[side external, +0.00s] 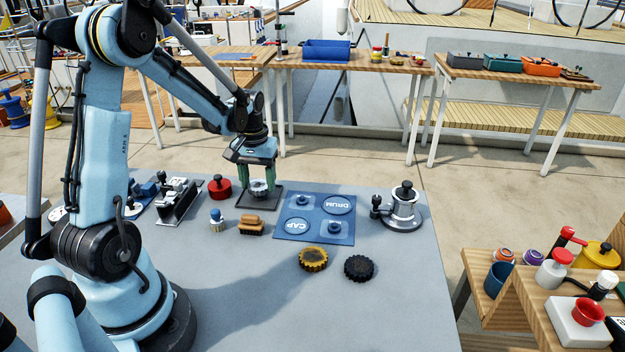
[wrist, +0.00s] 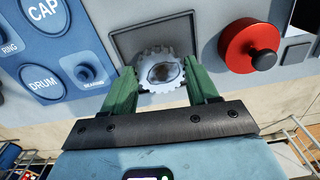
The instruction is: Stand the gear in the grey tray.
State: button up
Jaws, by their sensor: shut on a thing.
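A silver toothed gear (side external: 261,189) is held between the fingers of my gripper (side external: 258,180). It also shows in the wrist view (wrist: 160,74), one face towards the camera, with the green fingers (wrist: 161,80) against its left and right edges. The grey tray (side external: 275,198) is a shallow square with a dark rim, directly below the gear. In the wrist view, the tray (wrist: 138,40) extends beyond the gear and its near part is hidden by the gear and gripper. I cannot tell whether the gear touches the tray floor.
A red knobbed canister (side external: 220,187) stands left of the tray. A wooden brush (side external: 251,226) lies in front of it. A blue labelled board (side external: 289,238) is to the right, then a metal winch (side external: 402,210). A yellow gear (side external: 313,259) and a black gear (side external: 358,267) lie in front.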

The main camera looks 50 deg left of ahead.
aim_at(258, 184)
jog(key=shift+f, duration=0.6)
jog(key=o, duration=0.9)
jog(key=shift+r, duration=0.1)
jog(key=shift+r, duration=5.4)
jog(key=s+d+m+t, duration=0.1)
jog(key=d+m+t, duration=0.1)
jog(key=d, duration=0.5)
jog(key=s+d+r+m+t, duration=0.1)
jog(key=s+d+m+t, duration=0.1)
jog(key=d, duration=0.5)
jog(key=s+d+m+t, duration=0.1)
jog(key=d+m+t, duration=0.2)
jog(key=d, duration=0.4)
jog(key=shift+s+d+r+m, duration=0.15)
jog(key=shift+r+m, duration=0.2)
jog(key=shift+m, duration=0.35)
